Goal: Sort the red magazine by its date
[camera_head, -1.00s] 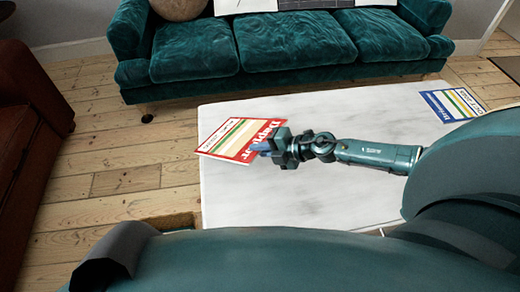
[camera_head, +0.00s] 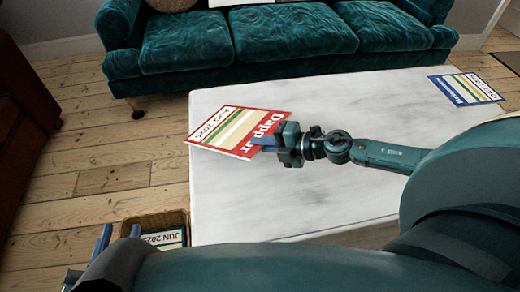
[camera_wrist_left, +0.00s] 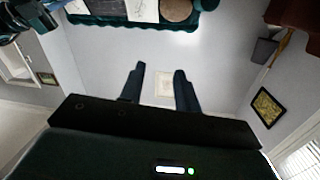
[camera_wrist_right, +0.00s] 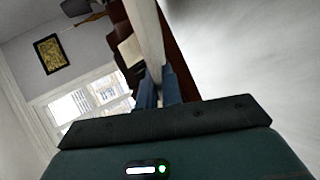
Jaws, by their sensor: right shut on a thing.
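The red magazine (camera_head: 238,132), with a white date strip along its far edge, is held by my right gripper (camera_head: 268,142) above the table's left end. The right gripper is shut on the magazine's near right edge. In the right wrist view the magazine (camera_wrist_right: 150,38) shows as a thin pale strip between the fingers. A wicker basket (camera_head: 146,226) on the floor left of the table holds a magazine marked JUN (camera_head: 165,239), its year partly unclear. My left gripper (camera_head: 103,243) is open and empty at the lower left.
The white marble table (camera_head: 340,110) is mostly bare. A blue-edged magazine (camera_head: 466,89) lies at its far right. A green sofa (camera_head: 285,35) stands behind it. Floorboards (camera_head: 110,130) are clear to the left.

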